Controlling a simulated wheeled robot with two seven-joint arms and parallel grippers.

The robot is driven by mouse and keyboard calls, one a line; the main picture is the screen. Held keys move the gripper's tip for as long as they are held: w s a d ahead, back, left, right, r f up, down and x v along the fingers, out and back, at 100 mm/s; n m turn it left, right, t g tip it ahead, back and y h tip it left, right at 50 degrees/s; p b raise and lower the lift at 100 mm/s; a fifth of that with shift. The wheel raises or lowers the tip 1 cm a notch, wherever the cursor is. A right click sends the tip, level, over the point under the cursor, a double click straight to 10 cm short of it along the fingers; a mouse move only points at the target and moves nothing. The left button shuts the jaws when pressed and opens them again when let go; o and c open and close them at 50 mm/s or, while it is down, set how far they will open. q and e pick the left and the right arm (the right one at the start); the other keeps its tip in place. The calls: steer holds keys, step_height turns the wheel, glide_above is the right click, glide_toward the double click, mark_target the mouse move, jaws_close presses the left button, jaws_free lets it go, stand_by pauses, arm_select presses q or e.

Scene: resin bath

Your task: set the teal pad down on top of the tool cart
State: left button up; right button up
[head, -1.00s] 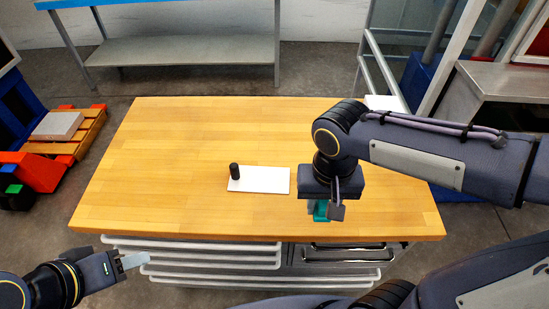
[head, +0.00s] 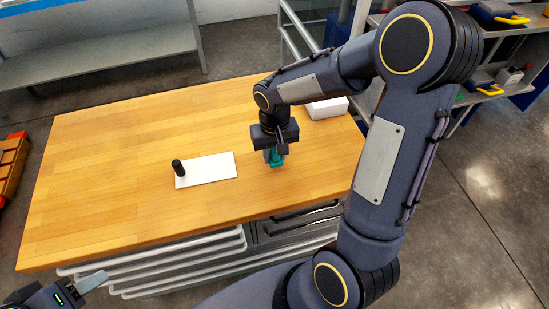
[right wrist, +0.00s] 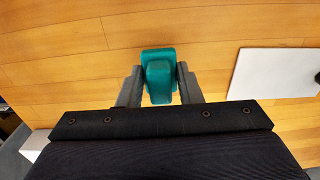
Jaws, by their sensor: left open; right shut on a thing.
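The tool cart (head: 110,150) has a broad wooden top, with drawers and pale handles along its front. The teal pad (head: 277,161) is small and partly hidden under my right gripper (head: 274,155) in the head view. My right gripper is shut on it, over the right part of the wooden top. In the right wrist view the teal pad (right wrist: 159,62) sits between the two fingers, with wood behind it. I cannot tell whether the pad touches the wood. My left gripper (head: 93,282) is open and empty, low at the left, off the cart's front edge.
A white plate (head: 220,168) lies left of the pad, with a black cylinder (head: 177,167) upright at its left end. A white box (head: 327,108) sits at the cart's back right. The left part of the top is clear. A grey shelf (head: 110,60) stands behind.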

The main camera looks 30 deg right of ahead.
mark_target(274, 160)
steer(key=shift+w+f, duration=0.1)
steer(key=shift+f, duration=1.6)
steer(key=shift+f, duration=0.15)
steer(key=o, duration=0.9)
steer(key=shift+o, duration=0.2)
